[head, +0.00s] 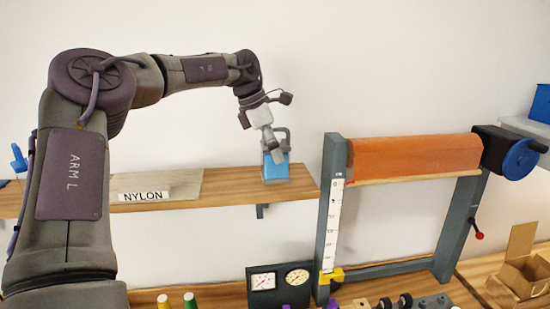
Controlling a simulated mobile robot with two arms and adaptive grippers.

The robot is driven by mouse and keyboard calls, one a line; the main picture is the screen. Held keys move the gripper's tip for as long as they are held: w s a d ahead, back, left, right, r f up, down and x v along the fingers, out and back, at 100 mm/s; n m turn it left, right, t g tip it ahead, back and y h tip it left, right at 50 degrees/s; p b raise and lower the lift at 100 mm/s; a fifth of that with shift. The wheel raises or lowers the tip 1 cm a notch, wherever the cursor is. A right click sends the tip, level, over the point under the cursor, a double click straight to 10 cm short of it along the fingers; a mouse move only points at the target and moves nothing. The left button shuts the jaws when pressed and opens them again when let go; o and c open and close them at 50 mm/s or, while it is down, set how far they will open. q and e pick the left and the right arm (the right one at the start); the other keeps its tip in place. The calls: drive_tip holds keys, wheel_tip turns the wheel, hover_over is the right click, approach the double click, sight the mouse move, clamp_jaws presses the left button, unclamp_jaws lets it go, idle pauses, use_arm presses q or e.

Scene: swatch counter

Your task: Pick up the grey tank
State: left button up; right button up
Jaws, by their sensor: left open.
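My left arm reaches in from the left and its gripper (274,150) points down at the wall shelf. It is open, and its fingers are in front of the upper part of a small blue block-like container (277,171). A grey loop, perhaps a handle, shows above the container beside the fingers. The container stands upright on the shelf, partly hidden by the gripper. I cannot tell whether the fingers touch it. My right gripper is not in view.
The wooden shelf (232,187) carries a grey-beige board with a NYLON label (143,196). A frame with an orange roll (414,157) stands right of the shelf. Two dial gauges (280,281), several spools and a cardboard box (520,270) are on the counter below.

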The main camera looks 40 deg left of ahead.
use_arm(q)
drive_tip(key=c, duration=1.5)
drive_tip(key=shift+o, duration=0.2)
drive_tip(key=shift+r, duration=0.1)
